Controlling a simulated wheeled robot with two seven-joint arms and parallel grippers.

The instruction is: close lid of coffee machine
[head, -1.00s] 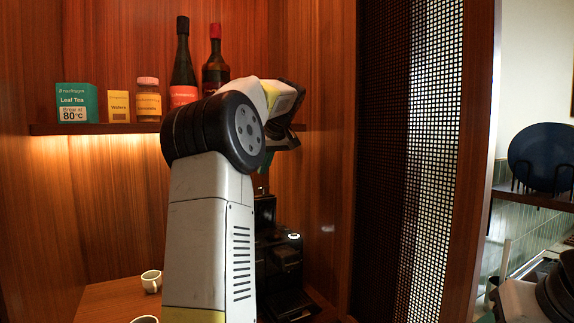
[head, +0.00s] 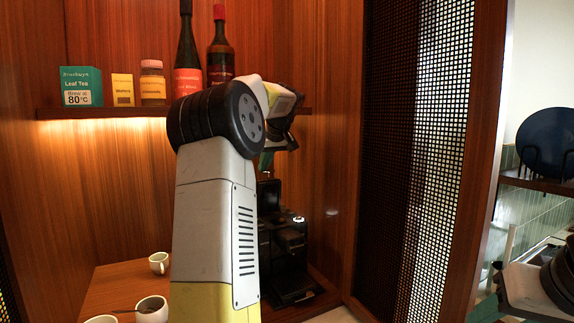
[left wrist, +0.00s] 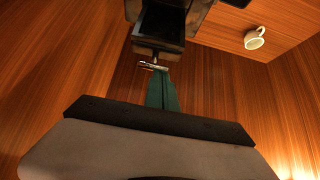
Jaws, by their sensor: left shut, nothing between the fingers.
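The black coffee machine (head: 290,245) stands in the wooden alcove, partly hidden behind my left arm. A dark upright piece (head: 268,192) at its top back looks like the raised lid, just below my left gripper (head: 265,161). In the left wrist view the gripper's green fingers (left wrist: 162,92) are shut and empty. Their tips are close to a small metal bar (left wrist: 153,66) on the dark machine part (left wrist: 162,22); I cannot tell whether they touch it. My right gripper is out of view.
A shelf (head: 110,112) with boxes, a jar and two bottles runs above and behind. White cups (head: 159,263) stand on the wooden counter (head: 115,282) at the left; one cup also shows in the left wrist view (left wrist: 254,39). A perforated panel (head: 415,160) borders the right.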

